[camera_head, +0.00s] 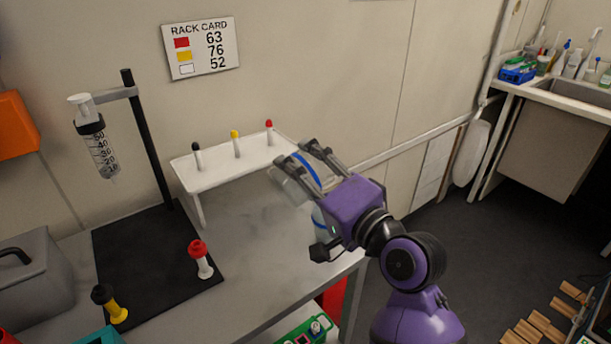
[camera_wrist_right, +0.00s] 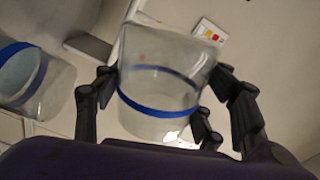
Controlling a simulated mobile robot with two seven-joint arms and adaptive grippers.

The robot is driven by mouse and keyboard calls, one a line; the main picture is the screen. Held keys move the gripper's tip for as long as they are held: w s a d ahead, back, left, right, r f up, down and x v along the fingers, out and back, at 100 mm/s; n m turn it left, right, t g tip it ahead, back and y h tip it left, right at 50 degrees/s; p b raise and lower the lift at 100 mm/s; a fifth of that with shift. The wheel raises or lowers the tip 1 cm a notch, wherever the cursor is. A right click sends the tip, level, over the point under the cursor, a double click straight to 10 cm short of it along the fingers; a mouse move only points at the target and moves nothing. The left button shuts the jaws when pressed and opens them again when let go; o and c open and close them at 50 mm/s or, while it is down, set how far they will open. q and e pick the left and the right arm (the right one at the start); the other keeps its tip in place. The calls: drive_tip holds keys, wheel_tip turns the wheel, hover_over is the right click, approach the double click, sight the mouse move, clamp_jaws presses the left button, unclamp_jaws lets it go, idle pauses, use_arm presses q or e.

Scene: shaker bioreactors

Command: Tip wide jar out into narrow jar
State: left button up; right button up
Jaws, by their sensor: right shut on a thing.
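My right gripper (camera_head: 311,166) is shut on a clear jar with a blue band, which I take to be the wide jar (camera_head: 289,186). It holds the jar tilted, above the right end of the grey table. In the right wrist view the held jar (camera_wrist_right: 160,85) sits between the fingers; I cannot make out its contents. A second clear jar with a blue band, which I take to be the narrow jar (camera_wrist_right: 45,85), is at the left of that view. In the head view the gripper mostly hides it. My left gripper is not in view.
A white rack (camera_head: 233,165) with several capped vials stands behind. A black stand (camera_head: 146,140) holds a syringe (camera_head: 97,145) over a black mat (camera_head: 140,270). The table's right edge is close to my gripper.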

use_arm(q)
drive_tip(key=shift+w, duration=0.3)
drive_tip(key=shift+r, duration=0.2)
use_arm(e)
drive_tip(key=shift+r, duration=0.2)
